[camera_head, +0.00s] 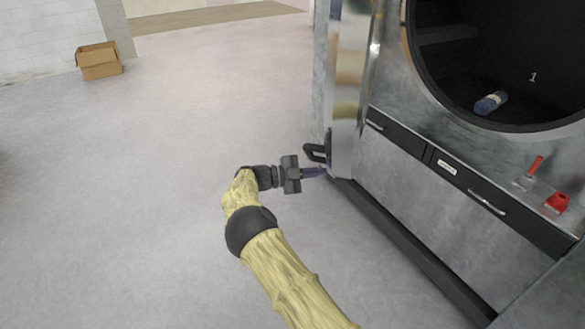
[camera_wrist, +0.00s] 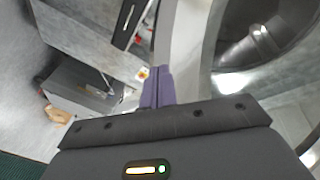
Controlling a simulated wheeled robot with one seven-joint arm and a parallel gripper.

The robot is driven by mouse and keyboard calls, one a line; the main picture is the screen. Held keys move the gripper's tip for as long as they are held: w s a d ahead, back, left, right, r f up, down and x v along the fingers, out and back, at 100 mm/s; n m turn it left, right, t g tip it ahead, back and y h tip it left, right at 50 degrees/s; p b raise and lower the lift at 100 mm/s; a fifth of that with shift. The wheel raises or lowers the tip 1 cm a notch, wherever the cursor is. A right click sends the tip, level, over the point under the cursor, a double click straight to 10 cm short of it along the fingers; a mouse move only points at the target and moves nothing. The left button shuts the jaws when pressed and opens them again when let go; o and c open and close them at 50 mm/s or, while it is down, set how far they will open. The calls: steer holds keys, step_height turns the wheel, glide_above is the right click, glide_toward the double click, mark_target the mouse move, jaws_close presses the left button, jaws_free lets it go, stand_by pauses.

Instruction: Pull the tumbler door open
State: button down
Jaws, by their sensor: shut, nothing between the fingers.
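The tumbler door (camera_head: 347,100) is a tall shiny metal panel seen nearly edge-on, standing out from the machine front at the left of the dark round drum opening (camera_head: 450,75). The drum opening is uncovered. A black handle (camera_head: 316,152) sits low on the door's left side. My gripper (camera_head: 318,172) is shut and empty, its purple fingers just below the handle and close to the door's lower edge. I cannot tell whether they touch the door. In the wrist view the purple fingers (camera_wrist: 158,85) are together beside a curved pale metal surface.
A blue bottle (camera_head: 490,102) lies in the drum. Drawers (camera_head: 470,190) with handles run under it. A red-handled tool (camera_head: 530,173) and a red item (camera_head: 557,202) are at the right. A cardboard box (camera_head: 99,62) stands far left.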

steer(key=s+d+f+n+t+y+b, duration=0.1)
steer(key=d+f+n+y+b, duration=0.25)
steer(key=f, duration=0.95)
steer(key=s+d+f+n+t+y+b, duration=0.15)
steer(key=d+f+y+b, duration=0.35)
steer(key=f, duration=0.8)
steer(key=s+d+r+n+g+y+p, duration=0.1)
steer(key=s+r+n+y+p, duration=0.2)
steer(key=s+r, duration=0.7)
steer(key=s+d+r+n+g+y+p, duration=0.2)
steer(key=s+r+n+p, duration=0.6)
steer(key=r, duration=0.5)
steer(key=s+d+r+n+g+y+p, duration=0.1)
steer(key=s+r+n+y+p, duration=0.2)
steer(key=s+r+n+p, duration=0.2)
steer(key=s+r+n, duration=0.3)
steer(key=s+r, duration=0.3)
steer(key=s, duration=0.1)
steer(key=shift+s+d+r+y, duration=0.25)
steer(key=shift+s+d+y, duration=0.05)
steer(key=shift+y, duration=0.05)
steer(key=shift+g, duration=0.25)
